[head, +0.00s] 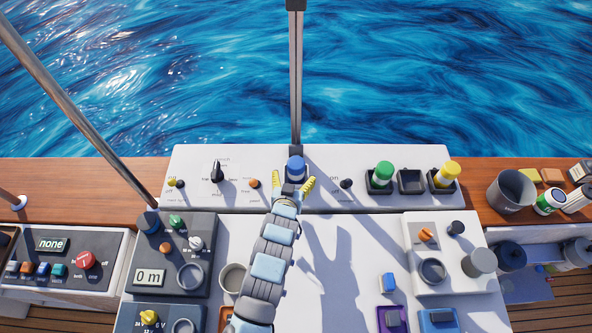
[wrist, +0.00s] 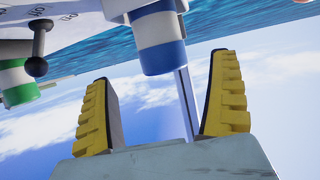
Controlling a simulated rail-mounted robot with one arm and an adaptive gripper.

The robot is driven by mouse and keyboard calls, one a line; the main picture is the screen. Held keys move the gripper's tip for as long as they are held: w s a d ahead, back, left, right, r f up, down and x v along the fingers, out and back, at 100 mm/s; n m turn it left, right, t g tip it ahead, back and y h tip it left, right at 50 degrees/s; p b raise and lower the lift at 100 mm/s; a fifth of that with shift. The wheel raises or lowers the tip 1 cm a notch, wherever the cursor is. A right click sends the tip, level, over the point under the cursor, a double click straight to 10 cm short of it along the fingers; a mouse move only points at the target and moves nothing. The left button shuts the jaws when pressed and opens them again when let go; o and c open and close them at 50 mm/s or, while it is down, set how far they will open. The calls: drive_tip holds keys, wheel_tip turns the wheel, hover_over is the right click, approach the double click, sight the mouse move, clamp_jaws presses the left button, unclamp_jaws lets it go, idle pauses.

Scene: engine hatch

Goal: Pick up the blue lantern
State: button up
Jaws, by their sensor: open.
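The blue lantern (head: 296,166) stands at the back of the white panel, just in front of the dark post. In the wrist view the lantern (wrist: 158,40) shows its blue and white bands, between and beyond my fingertips. My gripper (head: 294,186) is open, with one yellow finger on each side of the lantern in the head view. In the wrist view my gripper (wrist: 163,85) has a wide gap and nothing in it. I cannot tell whether a finger touches the lantern. The lantern's base is partly hidden by my gripper.
A green lantern (head: 383,173) and a yellow lantern (head: 446,173) stand in dark holders to the right, with an empty holder (head: 411,181) between them. A black lever (head: 217,171) and small knobs sit to the left. The post (head: 296,90) rises close behind the lantern.

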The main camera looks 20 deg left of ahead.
sight(296, 166)
drive_tip(key=shift+w+a+f, duration=0.1)
drive_tip(key=shift+w+f, duration=0.2)
drive_tip(key=shift+w, duration=0.2)
drive_tip(key=shift+w, duration=0.15)
drive_tip(key=shift+w+a+f, duration=0.15)
drive_tip(key=shift+w+a, duration=0.05)
drive_tip(key=shift+w, duration=0.35)
drive_tip(key=shift+p+x, duration=0.45)
drive_tip(key=shift+x, duration=1.45)
drive_tip(key=shift+a, duration=0.1)
drive_tip(key=c, duration=1.3)
